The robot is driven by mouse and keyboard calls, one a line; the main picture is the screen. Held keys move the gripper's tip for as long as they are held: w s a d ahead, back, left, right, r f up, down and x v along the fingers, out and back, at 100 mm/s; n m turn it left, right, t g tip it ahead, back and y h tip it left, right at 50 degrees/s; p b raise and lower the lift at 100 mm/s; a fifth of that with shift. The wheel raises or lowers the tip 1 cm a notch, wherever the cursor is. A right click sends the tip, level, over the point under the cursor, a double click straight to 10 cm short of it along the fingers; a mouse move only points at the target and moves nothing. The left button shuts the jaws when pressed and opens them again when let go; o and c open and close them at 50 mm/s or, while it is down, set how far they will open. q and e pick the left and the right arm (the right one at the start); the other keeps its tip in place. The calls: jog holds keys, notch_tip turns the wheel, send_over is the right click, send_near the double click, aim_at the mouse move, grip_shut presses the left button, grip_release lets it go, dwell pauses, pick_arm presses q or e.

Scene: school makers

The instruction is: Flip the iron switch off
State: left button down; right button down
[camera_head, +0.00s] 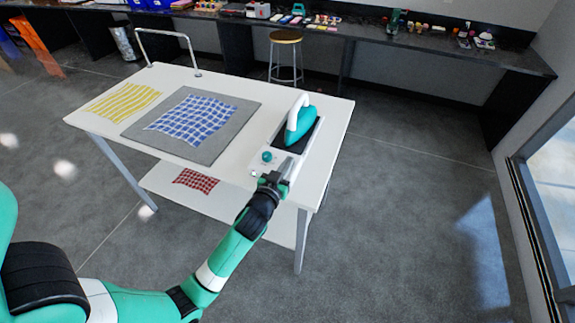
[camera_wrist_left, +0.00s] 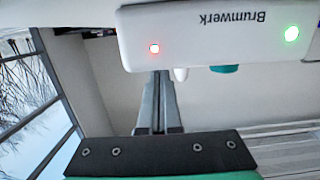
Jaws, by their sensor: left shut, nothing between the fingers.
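The teal iron (camera_head: 302,122) with its white handle rests on the dark plate of a white base unit (camera_head: 261,170) at the right end of the table. A teal knob (camera_head: 267,157) sits on the base's near part. My left gripper (camera_head: 277,178) is shut and empty at the base's near end. In the left wrist view my shut fingers (camera_wrist_left: 160,75) reach the edge of the base's front face (camera_wrist_left: 215,38), beside a small white nub (camera_wrist_left: 181,74) that may be the switch. A red light (camera_wrist_left: 154,48) and a green light (camera_wrist_left: 291,34) are lit. I cannot tell whether the fingers touch the nub.
The white table (camera_head: 230,180) carries a grey mat (camera_head: 240,108) with a blue checked cloth (camera_head: 192,118) and a yellow striped cloth (camera_head: 124,102). A red checked cloth (camera_head: 196,181) lies on the lower shelf. The floor to the right is clear.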

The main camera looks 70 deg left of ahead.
pick_arm(q)
jog(key=shift+f+b, duration=0.35)
jog(key=shift+b, duration=0.05)
jog(key=shift+a+r+p, duration=0.1)
jog(key=shift+r+p, duration=0.05)
jog(key=shift+p, duration=0.35)
jog(key=r+p, duration=0.2)
jog(key=r, duration=0.1)
jog(key=r+p, duration=0.1)
jog(key=p, duration=0.1)
jog(key=shift+w+a+r, duration=0.15)
jog(key=shift+w+r, duration=0.1)
jog(key=shift+r, duration=0.15)
jog(key=r+p+v, duration=0.1)
jog(key=v, duration=0.8)
jog(key=shift+s+r, duration=0.2)
jog(key=shift+r, duration=0.1)
